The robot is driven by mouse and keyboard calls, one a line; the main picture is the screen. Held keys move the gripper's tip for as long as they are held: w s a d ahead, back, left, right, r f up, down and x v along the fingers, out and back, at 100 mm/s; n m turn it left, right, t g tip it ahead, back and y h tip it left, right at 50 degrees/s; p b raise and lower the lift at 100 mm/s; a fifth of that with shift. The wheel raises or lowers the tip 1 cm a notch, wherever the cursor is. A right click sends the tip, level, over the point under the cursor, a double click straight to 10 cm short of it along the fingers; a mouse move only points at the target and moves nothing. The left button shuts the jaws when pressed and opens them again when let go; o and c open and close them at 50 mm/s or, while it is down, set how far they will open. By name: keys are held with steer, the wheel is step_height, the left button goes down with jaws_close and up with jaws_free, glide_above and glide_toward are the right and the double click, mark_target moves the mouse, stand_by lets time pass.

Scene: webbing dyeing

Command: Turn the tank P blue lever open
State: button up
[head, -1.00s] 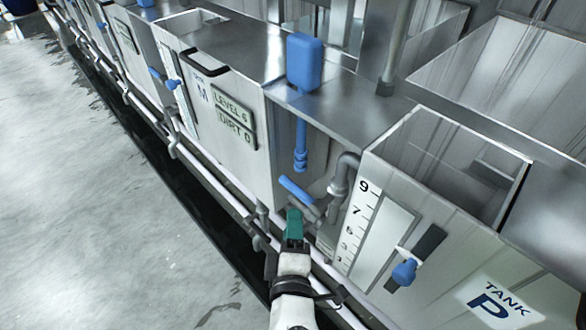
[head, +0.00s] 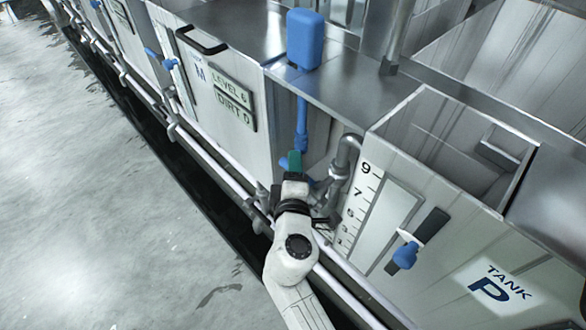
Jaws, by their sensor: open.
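Tank P, with its label (head: 490,290), stands at the right of the head view. A grey pipe (head: 346,152) comes out at its left side, beside the level scale (head: 362,195). A blue lever (head: 284,163) sits by this pipe's valve, mostly hidden behind my gripper.
A blue box (head: 304,40) with a blue stem below it stands above the lever. Tank M, with its level and dirt sign (head: 232,98), and another blue lever (head: 158,57) are at left. White rails run along the tank fronts. The floor (head: 90,220) at left is clear.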

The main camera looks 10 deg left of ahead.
jaws_close()
stand_by(0.4)
